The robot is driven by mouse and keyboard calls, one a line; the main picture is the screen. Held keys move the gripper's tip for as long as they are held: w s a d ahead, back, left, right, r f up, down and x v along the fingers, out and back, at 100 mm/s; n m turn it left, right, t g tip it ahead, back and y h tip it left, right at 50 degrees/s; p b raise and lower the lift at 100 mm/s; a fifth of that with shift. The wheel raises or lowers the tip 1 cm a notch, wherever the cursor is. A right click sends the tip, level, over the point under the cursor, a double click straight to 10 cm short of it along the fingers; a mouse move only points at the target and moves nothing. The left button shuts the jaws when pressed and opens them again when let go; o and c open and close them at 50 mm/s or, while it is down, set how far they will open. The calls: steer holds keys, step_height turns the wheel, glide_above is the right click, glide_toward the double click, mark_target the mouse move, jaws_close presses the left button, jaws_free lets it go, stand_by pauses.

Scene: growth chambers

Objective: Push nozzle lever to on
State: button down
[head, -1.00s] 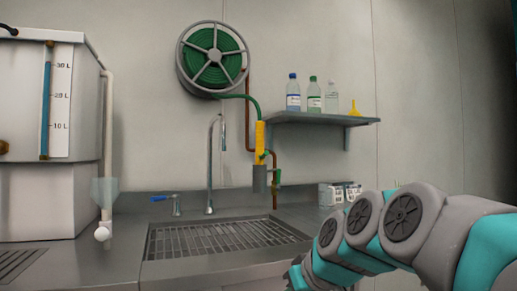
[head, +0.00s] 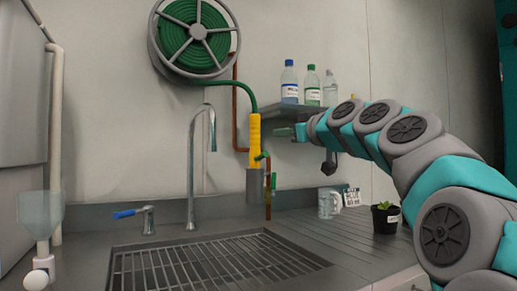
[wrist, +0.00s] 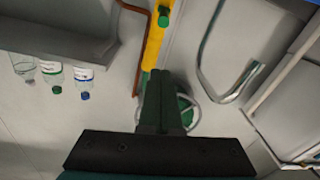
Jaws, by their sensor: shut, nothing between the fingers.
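The yellow nozzle (head: 255,140) hangs on the wall from a green hose and sits in a grey holder (head: 253,183). Its small green lever (head: 262,156) sticks out low on the yellow body. The wrist view, which is upside down, shows the yellow nozzle (wrist: 154,45) and the green lever (wrist: 163,17) beyond my fingertips. My gripper (head: 276,132) is shut and empty, just right of the nozzle and a little higher than the lever. In the wrist view my gripper (wrist: 162,73) points towards the nozzle. I cannot tell whether the fingertips touch it.
The shelf (head: 285,111) with several bottles is close behind my gripper. A copper pipe (head: 236,110) runs behind the nozzle. The tap (head: 190,165) stands left, above the sink grate (head: 205,270).

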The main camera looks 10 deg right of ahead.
stand_by(0.3)
steer(key=p, duration=0.3)
glide_above(262, 156)
steer(key=shift+s+f, duration=0.1)
steer(key=shift+s, duration=0.3)
steer(key=shift+s+d+f+b, duration=0.15)
steer(key=shift+f, duration=0.4)
steer(key=shift+s+d+f+b, duration=0.1)
steer(key=shift+s+d+f, duration=0.1)
steer(key=shift+f, duration=0.35)
steer(key=shift+s+d+f+b, duration=0.1)
steer(key=shift+d+f+b, duration=0.05)
steer(key=shift+f, duration=0.4)
steer(key=shift+f+b, duration=0.2)
steer(key=shift+b, duration=0.25)
